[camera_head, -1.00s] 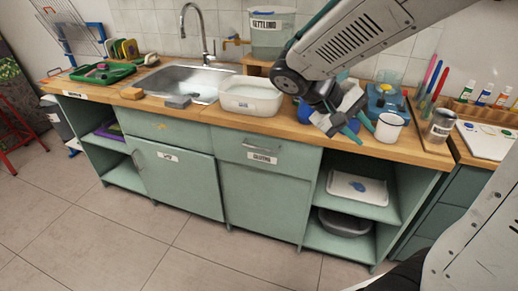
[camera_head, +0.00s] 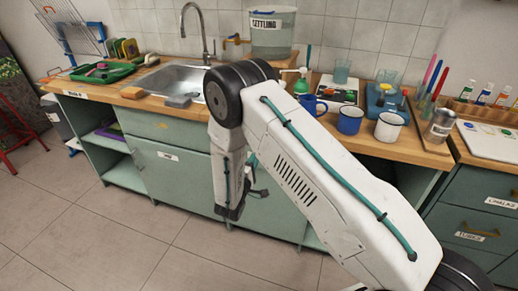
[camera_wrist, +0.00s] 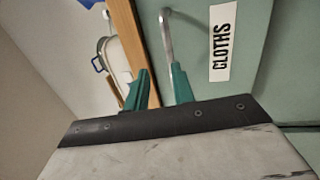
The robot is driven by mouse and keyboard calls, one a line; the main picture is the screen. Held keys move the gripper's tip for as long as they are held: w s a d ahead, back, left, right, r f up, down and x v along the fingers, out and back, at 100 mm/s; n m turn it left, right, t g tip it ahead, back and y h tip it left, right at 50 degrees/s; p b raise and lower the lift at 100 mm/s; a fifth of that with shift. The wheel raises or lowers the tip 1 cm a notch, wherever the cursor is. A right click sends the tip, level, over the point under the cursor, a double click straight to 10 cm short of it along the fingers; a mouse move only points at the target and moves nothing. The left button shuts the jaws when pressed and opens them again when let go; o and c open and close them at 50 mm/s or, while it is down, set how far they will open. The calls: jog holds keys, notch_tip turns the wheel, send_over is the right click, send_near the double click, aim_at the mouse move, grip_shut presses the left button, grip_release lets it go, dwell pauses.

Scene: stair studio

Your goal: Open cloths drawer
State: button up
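The cloths drawer (camera_wrist: 248,60) is a pale green front with a white CLOTHS label (camera_wrist: 220,45) in the wrist view. Its metal bar handle (camera_wrist: 167,38) runs beside the label. My gripper (camera_wrist: 160,72) is open at the handle. One teal finger is on the label side, close to the near end of the bar. The other finger is on the countertop side. I cannot tell whether either finger touches the bar. In the head view my arm hides the drawer front and most of the gripper. The drawer looks shut in the wrist view.
The wooden countertop (camera_head: 400,150) overhangs just above the drawer. It bears a blue mug (camera_head: 350,119), a white mug (camera_head: 389,127), a tin (camera_head: 440,126) and a soap bottle (camera_head: 301,82) near my arm. A sink (camera_head: 175,80) is at left. The floor in front is clear.

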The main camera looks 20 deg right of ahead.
jog(key=shift+n+t+y, duration=0.3)
jog(key=shift+t+y, duration=0.1)
jog(key=shift+y, duration=0.1)
jog(key=w+d, duration=0.1)
jog(key=w, duration=0.1)
jog(key=w+d, duration=0.1)
jog(key=w, duration=0.1)
jog(key=w+d, duration=0.1)
jog(key=w, duration=0.1)
jog(key=shift+w+d+f, duration=0.15)
jog(key=shift+d, duration=0.05)
grip_shut()
